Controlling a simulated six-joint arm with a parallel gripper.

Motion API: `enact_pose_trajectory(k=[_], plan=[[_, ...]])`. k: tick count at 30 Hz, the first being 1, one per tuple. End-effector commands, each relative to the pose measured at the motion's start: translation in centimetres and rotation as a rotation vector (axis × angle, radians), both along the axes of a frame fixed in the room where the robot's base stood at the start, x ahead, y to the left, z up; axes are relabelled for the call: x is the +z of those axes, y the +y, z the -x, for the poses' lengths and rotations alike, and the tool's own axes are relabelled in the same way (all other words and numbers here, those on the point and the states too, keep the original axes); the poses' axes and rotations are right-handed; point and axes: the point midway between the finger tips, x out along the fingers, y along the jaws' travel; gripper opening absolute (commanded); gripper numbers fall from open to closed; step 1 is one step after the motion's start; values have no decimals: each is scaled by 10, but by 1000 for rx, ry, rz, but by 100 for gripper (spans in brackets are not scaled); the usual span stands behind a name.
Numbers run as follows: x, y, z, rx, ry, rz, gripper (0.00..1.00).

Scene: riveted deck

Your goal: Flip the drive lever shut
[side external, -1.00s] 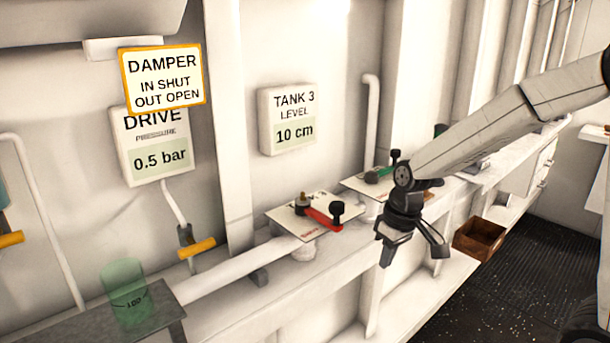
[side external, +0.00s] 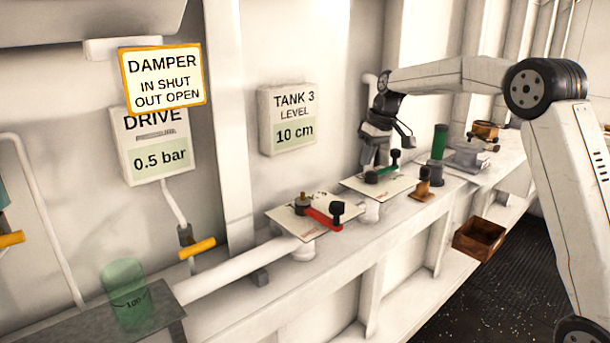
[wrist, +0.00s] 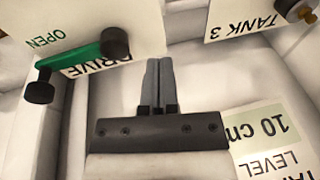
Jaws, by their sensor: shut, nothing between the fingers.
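The green drive lever (side external: 384,174) sits on a pale plate (side external: 398,188) on the ledge. In the wrist view, the green lever (wrist: 80,62) lies across the plate marked DRIVE (wrist: 148,32), with a dark upright knob at each end. One end is beside the word OPEN. My gripper (side external: 372,165) points down at the wall side of this plate. In the wrist view my gripper (wrist: 158,62) is shut and empty, its fingertips near the plate's edge and apart from the lever. In the side view the gripper partly overlaps the lever's area, so their exact gap is unclear.
A red lever (side external: 322,218) on the Tank 3 plate (side external: 283,216) stands to the left. A green cylinder (side external: 439,142) and a small brown piece (side external: 424,186) stand to the right. The DRIVE gauge (side external: 152,150) reads 0.5 bar. A wooden box (side external: 479,238) is lower down.

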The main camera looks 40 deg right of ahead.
Motion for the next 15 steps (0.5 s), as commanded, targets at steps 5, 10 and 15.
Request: enact_pose_trajectory(k=[5, 10, 15], plan=[[18, -32, -21, -22, -28, 31, 0], [35, -61, -35, -45, -54, 63, 0], [50, -90, -44, -69, -76, 94, 0]])
